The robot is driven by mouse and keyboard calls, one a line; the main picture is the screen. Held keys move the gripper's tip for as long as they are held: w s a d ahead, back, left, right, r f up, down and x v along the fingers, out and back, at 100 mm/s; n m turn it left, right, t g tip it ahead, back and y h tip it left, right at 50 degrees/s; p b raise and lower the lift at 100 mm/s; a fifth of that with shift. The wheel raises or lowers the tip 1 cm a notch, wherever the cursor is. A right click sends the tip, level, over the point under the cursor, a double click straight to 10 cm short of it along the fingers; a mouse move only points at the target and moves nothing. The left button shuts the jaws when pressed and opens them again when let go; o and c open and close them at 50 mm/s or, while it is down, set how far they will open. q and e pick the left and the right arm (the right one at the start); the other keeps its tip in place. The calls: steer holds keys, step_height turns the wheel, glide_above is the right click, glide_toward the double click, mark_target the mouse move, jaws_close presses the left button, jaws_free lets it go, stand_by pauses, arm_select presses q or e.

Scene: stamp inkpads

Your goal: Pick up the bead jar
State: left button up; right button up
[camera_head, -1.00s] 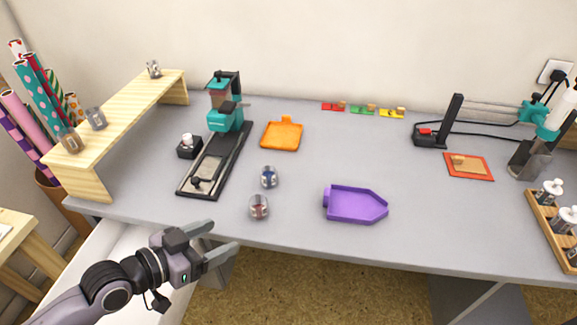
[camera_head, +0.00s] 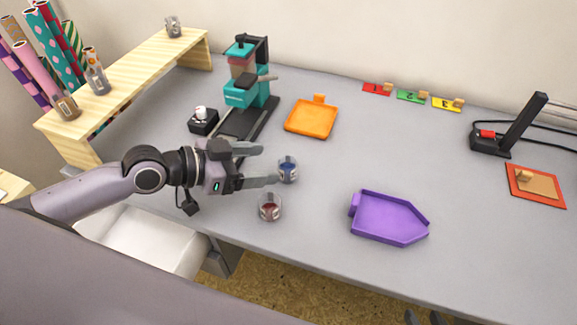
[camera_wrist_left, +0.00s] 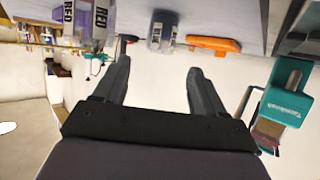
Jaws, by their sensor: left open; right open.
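Two small clear jars stand on the grey table in the head view: one with blue contents (camera_head: 288,170) and one with red contents (camera_head: 269,207). My left gripper (camera_head: 269,165) is open and empty. Its fingers point right, with the lower fingertip close to the blue jar; I cannot tell if they touch. In the left wrist view, inverted, a jar labelled RED (camera_wrist_left: 90,18) is at upper left and another jar (camera_wrist_left: 162,31) lies ahead between the finger directions. My right gripper (camera_head: 424,317) barely shows its dark tips at the bottom edge.
A purple tray (camera_head: 388,219) lies right of the jars and an orange tray (camera_head: 311,118) behind them. A teal press (camera_head: 247,80) stands behind my left gripper. A wooden shelf (camera_head: 130,75) at left holds several jars. Table between the trays is clear.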

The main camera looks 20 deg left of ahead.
mark_target(284, 163)
arm_select(q)
steer(key=shift+x, duration=2.75)
steer(key=shift+s+f, duration=0.1)
steer(key=shift+f, duration=0.05)
steer(key=c, duration=1.2)
